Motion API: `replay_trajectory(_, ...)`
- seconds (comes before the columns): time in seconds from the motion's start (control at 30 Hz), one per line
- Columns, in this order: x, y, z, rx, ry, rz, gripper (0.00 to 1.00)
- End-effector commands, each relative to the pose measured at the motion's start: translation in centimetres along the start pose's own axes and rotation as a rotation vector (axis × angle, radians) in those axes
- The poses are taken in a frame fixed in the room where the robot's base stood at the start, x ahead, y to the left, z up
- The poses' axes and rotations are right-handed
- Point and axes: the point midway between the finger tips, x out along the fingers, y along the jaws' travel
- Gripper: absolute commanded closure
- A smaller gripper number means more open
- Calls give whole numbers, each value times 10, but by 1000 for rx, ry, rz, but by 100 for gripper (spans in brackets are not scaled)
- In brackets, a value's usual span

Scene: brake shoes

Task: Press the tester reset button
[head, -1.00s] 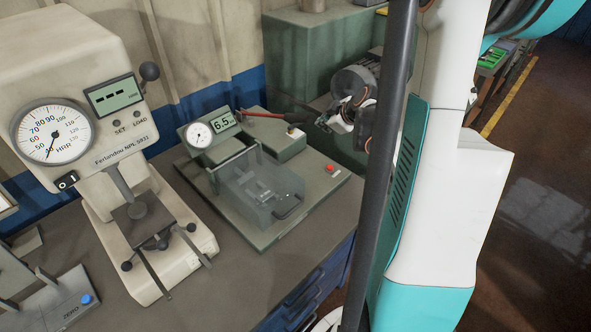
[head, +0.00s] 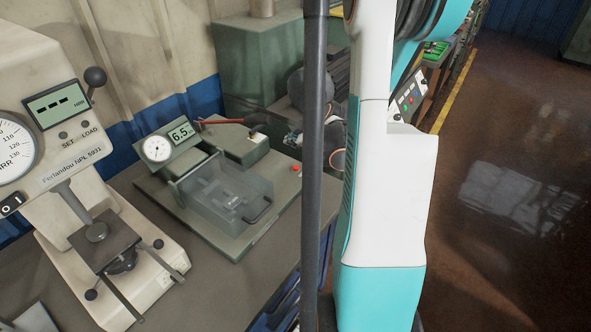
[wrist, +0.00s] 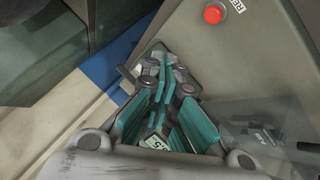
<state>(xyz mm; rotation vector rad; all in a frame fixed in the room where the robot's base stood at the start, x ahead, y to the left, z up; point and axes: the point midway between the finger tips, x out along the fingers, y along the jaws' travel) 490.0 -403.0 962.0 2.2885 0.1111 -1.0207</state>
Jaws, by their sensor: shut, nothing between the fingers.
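The tester (head: 230,241) is a grey-green bench unit with a dial, a display reading 6.5, a clear box cover and a red lever. Its red reset button (head: 296,168) sits on the right end of the base. In the wrist view the red button (wrist: 214,13) is at the top edge, beside a partly cut-off "RE" label. My gripper (wrist: 165,62) is shut and empty, apart from the button and to its lower left in that view. In the head view my gripper (head: 292,138) is small, just above the button near the lever's handle, and my column partly hides the arm.
A hardness tester (head: 115,200) stands on the bench at left. The red lever (head: 222,122) with a dark handle lies close to my gripper. The clear cover (head: 232,192) stands left of the button. A green cabinet (head: 250,65) is behind. The floor at right is open.

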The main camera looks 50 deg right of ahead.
Motion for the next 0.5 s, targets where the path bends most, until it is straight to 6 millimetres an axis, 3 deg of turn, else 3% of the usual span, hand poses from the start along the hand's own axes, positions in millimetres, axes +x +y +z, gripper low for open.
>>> replay_trajectory(0.5, 47, -34, 34, 0, 0, 0, 100)
